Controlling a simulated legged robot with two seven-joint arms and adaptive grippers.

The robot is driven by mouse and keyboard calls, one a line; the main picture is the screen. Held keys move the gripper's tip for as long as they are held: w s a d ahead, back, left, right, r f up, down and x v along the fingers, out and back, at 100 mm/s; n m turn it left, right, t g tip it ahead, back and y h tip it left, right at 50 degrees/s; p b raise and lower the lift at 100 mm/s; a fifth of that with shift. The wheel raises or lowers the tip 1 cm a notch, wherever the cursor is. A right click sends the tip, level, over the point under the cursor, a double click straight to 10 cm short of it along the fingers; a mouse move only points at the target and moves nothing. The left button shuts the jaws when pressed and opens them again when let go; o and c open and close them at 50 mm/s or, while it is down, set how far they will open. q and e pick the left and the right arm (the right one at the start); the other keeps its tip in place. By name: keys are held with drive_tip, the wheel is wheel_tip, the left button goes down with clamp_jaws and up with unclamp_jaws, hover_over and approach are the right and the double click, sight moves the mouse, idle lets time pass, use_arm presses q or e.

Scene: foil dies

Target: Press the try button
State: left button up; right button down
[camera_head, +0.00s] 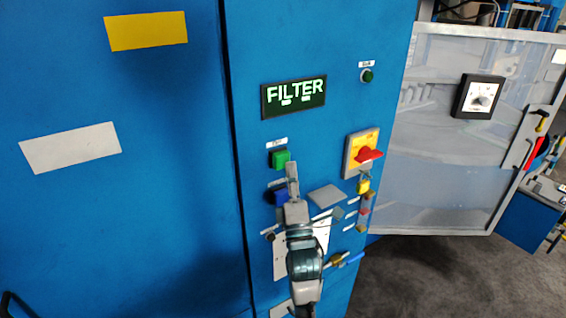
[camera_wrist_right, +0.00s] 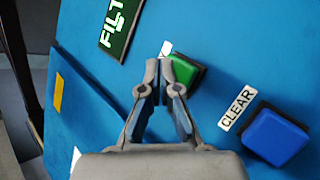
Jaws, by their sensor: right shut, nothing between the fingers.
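A square green button (camera_head: 280,159) sits on the blue cabinet front below the display; its small white label (camera_head: 277,141) is too blurred to read for sure. The green button also shows in the right wrist view (camera_wrist_right: 187,71), partly behind a fingertip. Below it is a blue button (camera_head: 281,195), partly hidden by my gripper; in the right wrist view the blue button (camera_wrist_right: 274,136) is labelled CLEAR. My right gripper (camera_head: 291,167) is shut and empty, its tips beside the green button's lower right in the head view. I cannot tell whether they touch. My left gripper is not in view.
A display (camera_head: 294,96) reads FILTER. A red rotary switch on a yellow plate (camera_head: 355,142) sticks out at right, with a padlock (camera_head: 363,186) below. A small green button (camera_head: 367,76) is higher up. A grey door (camera_head: 440,150) stands at right.

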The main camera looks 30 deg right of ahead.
idle(0.4)
drive_tip(key=shift+w+r, duration=0.1)
drive_tip(key=shift+w, duration=0.25)
drive_tip(key=shift+w+h+p, duration=0.3)
drive_tip(key=shift+w, duration=0.25)
idle(0.6)
drive_tip(key=shift+s, duration=0.15)
drive_tip(key=shift+s+p, duration=0.3)
drive_tip(key=shift+s, duration=0.5)
drive_tip(key=shift+s+d+p, duration=0.2)
drive_tip(key=shift+s+p, duration=0.6)
drive_tip(key=shift+s, duration=1.7)
